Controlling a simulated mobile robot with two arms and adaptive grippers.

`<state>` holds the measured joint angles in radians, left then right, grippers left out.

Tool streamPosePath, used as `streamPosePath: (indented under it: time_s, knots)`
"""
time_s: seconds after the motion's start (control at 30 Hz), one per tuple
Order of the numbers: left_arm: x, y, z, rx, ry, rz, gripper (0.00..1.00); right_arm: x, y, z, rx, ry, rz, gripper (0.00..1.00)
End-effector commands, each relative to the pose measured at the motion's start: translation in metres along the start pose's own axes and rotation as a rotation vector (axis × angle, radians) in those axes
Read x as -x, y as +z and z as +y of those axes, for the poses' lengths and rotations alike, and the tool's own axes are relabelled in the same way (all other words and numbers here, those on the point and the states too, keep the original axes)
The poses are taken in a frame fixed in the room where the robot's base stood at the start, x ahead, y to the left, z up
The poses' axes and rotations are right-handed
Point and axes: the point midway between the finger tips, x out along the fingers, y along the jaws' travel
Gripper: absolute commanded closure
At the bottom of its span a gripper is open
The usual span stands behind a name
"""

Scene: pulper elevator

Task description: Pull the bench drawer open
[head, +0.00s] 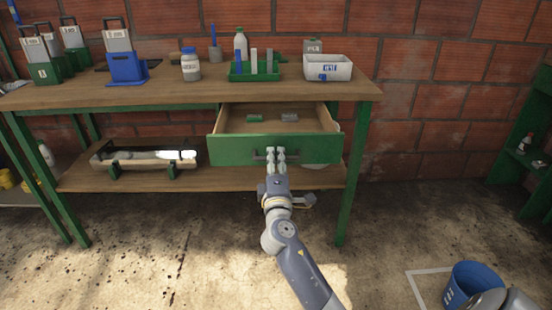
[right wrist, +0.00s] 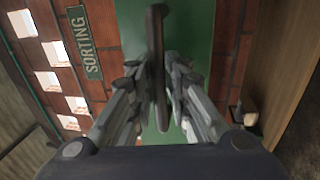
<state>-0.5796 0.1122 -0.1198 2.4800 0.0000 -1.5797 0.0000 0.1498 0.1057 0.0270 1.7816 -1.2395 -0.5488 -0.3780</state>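The green-fronted bench drawer (head: 225,149) is pulled out from under the wooden bench top, and its inside shows. Its dark bar handle (head: 258,155) is on the middle of the front; in the right wrist view the handle (right wrist: 157,60) runs between the fingers. My right gripper (head: 275,155) is at the handle with its fingers drawn in around the bar, shut on it; the fingers also show in the right wrist view (right wrist: 155,80). Exact contact on each side is hard to see. My left gripper is not in view.
On the bench (head: 180,93) stand a green rack (head: 240,76), a white tray (head: 340,68), bottles and a blue holder (head: 125,68). Two small items lie in the drawer. A bench leg (head: 352,190) is right of it. A blue bucket (head: 470,281) stands at lower right.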

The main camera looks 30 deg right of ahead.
Motion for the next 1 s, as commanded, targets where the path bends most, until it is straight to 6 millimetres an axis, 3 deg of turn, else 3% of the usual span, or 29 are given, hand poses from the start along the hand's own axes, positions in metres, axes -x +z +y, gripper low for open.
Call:
streamPosePath:
  time_s: [0.47,1.0]
  knots:
    - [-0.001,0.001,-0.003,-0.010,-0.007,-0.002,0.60,0.007,0.000,-0.001,0.000,-0.001,0.001,0.69]
    - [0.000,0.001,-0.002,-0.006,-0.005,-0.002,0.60,0.106,0.000,-0.001,0.001,-0.002,0.000,0.69]
